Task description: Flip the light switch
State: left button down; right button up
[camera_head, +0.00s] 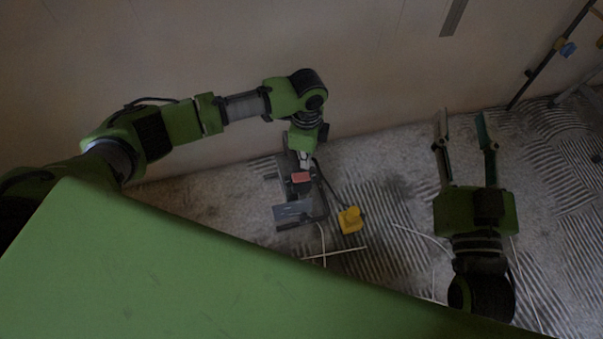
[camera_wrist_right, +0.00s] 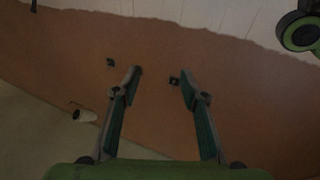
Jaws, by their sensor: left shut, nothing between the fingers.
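My left gripper (camera_head: 304,158) points down and is shut and empty, close above or touching a dark grey device on the floor (camera_head: 294,213). This device has a small red part (camera_head: 301,178) just below the fingertips; whether that part is a switch I cannot tell. My right gripper (camera_head: 461,116) is open and empty, away to the right. In the right wrist view, the open right gripper (camera_wrist_right: 160,82) faces a wall with a small dark square fitting (camera_wrist_right: 174,80) between the fingers and another dark fitting (camera_wrist_right: 111,62) to its left. Neither is clearly a light switch.
A yellow block-like item (camera_head: 350,219) lies right of the device, near a dark cable. Thin white strips (camera_head: 336,252) lie on the ridged grey floor. The wall (camera_head: 390,60) rises behind. A dark pole with a blue part (camera_head: 566,48) leans at far right.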

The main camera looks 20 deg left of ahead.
pick_arm(q)
jog(key=shift+r+p, duration=0.25)
jog(key=shift+p, duration=0.05)
jog(key=shift+r, duration=0.2)
jog(key=shift+r+p, duration=0.35)
jog(key=shift+p, duration=0.35)
pick_arm(e)
notch_tip(320, 180, down, 10)
jog(key=s+d+g+h, duration=0.1)
jog(key=g, duration=0.4)
jog(key=shift+s+d+f+g+h, duration=0.2)
jog(key=shift+s+d+g+h, duration=0.1)
jog(key=shift+d+h, duration=0.1)
pick_arm(q)
jog(key=shift+d, duration=0.1)
